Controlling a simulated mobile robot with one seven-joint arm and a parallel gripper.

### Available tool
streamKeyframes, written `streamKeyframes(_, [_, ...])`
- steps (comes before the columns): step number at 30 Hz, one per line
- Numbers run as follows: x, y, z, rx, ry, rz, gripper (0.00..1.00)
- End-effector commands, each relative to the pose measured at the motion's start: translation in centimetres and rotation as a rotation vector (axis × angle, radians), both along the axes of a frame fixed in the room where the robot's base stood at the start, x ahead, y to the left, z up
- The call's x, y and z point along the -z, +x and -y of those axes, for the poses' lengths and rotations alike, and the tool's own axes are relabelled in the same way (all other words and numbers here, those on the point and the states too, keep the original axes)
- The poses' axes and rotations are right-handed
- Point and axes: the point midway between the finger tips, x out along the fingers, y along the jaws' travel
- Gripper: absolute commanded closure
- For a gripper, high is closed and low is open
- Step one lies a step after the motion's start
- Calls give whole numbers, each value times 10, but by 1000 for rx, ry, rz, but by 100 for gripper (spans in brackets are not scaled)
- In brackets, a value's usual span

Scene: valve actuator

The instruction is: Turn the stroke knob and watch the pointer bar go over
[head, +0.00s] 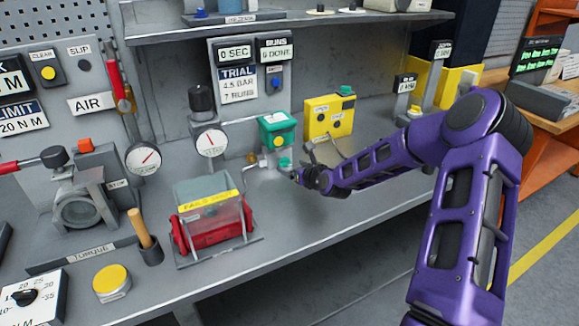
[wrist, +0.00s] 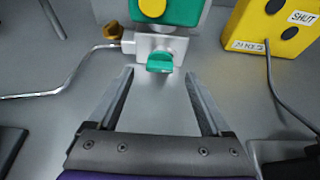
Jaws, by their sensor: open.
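The green actuator box (head: 277,130) with a round yellow part on its front stands at mid-bench. It sits on a pale metal block (wrist: 177,45). A small teal knob (wrist: 160,62), seemingly the stroke knob, sticks out from the block's front; it also shows in the head view (head: 285,162). My gripper (wrist: 159,76) is open, with nothing between its fingers. Its fingertips point at the teal knob, one on either side in the picture. I cannot tell how much gap is left. I cannot make out the pointer bar; the box top is cut off in the wrist view.
A yellow box (head: 328,115) with a dark cable stands right of the actuator. A thin pipe (wrist: 75,82) runs left from the block. The red air unit (head: 207,228) under a clear cover stands front left, with a gauge (head: 210,140) behind it.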

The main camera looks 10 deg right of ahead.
Motion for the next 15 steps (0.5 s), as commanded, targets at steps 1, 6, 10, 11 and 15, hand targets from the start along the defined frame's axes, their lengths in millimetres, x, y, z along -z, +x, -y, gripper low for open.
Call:
streamKeyframes(1, [4,8,-3,-3,-1,0,18])
streamKeyframes(6, [10,23,-6,0,0,0,18])
streamKeyframes(10, [12,28,-8,0,-1,0,18])
streamKeyframes(11, [12,28,-8,0,-1,0,18])
streamKeyframes(15, [12,28,-8,0,0,0,18])
